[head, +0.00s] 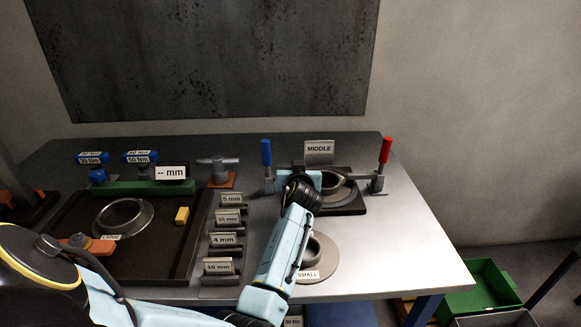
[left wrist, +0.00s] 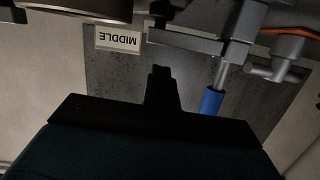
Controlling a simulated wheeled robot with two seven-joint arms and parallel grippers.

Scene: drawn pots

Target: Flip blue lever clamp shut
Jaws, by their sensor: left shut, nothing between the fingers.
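The blue lever clamp (head: 266,153) stands with its blue handle upright at the left of the fixture marked MIDDLE. The handle also shows in the left wrist view (left wrist: 212,101), right of my fingers and apart from them in the picture. My left gripper (left wrist: 162,76) is shut and empty. In the head view my left arm reaches up from the bottom left, its wrist in front of the fixture. My fingertips are hard to make out there. My right gripper is in neither view.
A red-handled clamp (head: 385,151) stands upright at the fixture's right. The MIDDLE sign (head: 319,149) is behind the fixture. A grey SMALL disc (head: 322,262) lies in front. Labelled mm holders (head: 229,219) and a dark tray (head: 165,245) are to the left. The table's right side is clear.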

